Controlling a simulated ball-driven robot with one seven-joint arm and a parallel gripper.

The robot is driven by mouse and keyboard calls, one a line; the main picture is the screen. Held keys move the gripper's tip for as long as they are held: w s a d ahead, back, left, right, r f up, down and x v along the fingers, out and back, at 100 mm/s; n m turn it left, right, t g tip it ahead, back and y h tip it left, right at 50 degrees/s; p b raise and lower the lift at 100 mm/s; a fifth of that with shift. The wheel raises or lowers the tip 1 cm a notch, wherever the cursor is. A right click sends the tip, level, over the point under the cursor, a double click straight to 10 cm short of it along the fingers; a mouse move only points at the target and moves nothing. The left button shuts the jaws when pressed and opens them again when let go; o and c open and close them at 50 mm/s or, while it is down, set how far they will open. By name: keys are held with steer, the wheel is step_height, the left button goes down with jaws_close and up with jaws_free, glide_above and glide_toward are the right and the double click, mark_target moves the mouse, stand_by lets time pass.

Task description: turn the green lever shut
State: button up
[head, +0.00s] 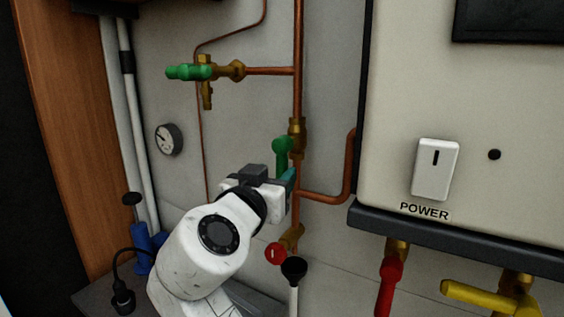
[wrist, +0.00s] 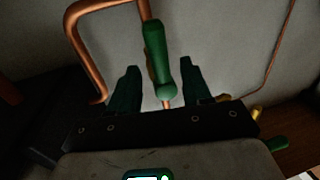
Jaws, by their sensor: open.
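A green lever (head: 283,152) hangs down along the vertical copper pipe, below a brass valve body (head: 297,135). My gripper (head: 278,177) is just below and in front of it, with its jaws apart. In the wrist view the same green lever (wrist: 156,60) shows between the two dark green fingers of my open gripper (wrist: 160,88), with a gap on each side. I cannot tell whether the fingertips reach it in depth. A second green lever (head: 187,72) sits level on a brass fitting at the upper left; its end shows in the wrist view (wrist: 277,144).
A white boiler casing (head: 400,80) with a POWER switch (head: 436,169) stands to the right. A red knob (head: 275,254) and a black-topped item (head: 294,269) are below my gripper. A gauge (head: 169,139) is left.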

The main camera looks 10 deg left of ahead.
mark_target(280, 171)
steer(key=shift+w+d+p, duration=0.2)
steer(key=shift+w+p, duration=0.05)
steer(key=shift+w, duration=0.95)
steer(key=shift+w+d+p, duration=0.15)
steer(key=shift+w+p, duration=0.1)
steer(key=shift+w, duration=0.9)
jaws_close()
